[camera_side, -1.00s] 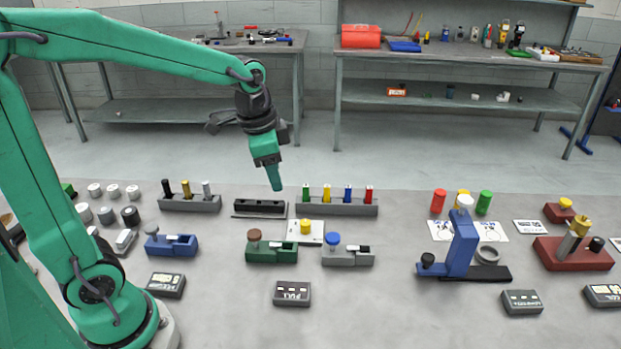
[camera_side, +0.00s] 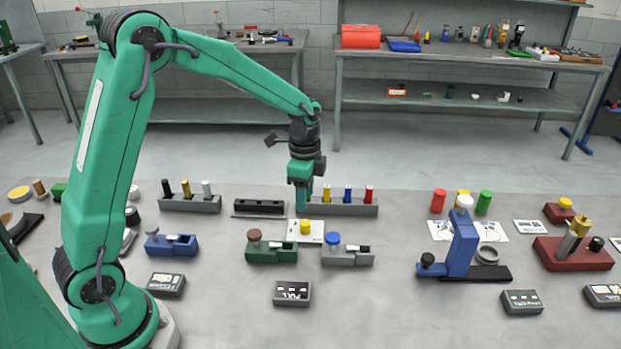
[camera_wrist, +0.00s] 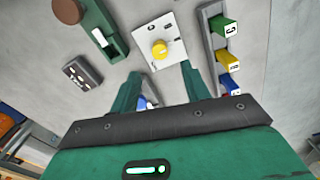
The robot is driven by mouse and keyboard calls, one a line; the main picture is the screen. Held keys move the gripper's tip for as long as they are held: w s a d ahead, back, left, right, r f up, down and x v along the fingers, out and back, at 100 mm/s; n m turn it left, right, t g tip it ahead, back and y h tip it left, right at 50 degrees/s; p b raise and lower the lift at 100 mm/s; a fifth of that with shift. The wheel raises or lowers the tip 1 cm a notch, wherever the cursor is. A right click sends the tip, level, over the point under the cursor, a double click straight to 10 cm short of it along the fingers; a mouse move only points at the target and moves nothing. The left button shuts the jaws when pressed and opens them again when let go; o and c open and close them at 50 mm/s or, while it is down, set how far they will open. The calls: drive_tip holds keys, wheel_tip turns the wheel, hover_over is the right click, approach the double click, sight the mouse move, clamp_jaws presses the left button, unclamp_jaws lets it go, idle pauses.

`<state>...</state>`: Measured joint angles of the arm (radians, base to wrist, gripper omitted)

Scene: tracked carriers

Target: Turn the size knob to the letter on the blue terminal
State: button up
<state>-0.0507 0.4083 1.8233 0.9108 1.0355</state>
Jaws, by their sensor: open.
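The size knob (camera_side: 305,227) is a yellow round knob on a white plate (camera_side: 317,240) with small marks around it. In the wrist view the yellow knob (camera_wrist: 159,48) lies just beyond my fingertips, its marks too small to read surely. The blue terminal (camera_side: 347,194) stands in a grey rack (camera_side: 360,210) with yellow and red ones. The wrist view shows only part of the blue terminal (camera_wrist: 237,89) at the right edge of my gripper; I cannot read its letter. My gripper (camera_side: 302,208) is open and empty, pointing down above and behind the knob, hiding the green terminal.
A green block with a brown knob (camera_side: 271,254) is left of the plate. A grey block with a blue knob (camera_side: 347,258) is at its right. A dark label box (camera_side: 292,293) lies in front. A black holder (camera_side: 259,206) stands behind left.

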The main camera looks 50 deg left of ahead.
sight(305, 222)
drive_tip(key=shift+f, duration=3.9)
drive_tip(key=c, duration=1)
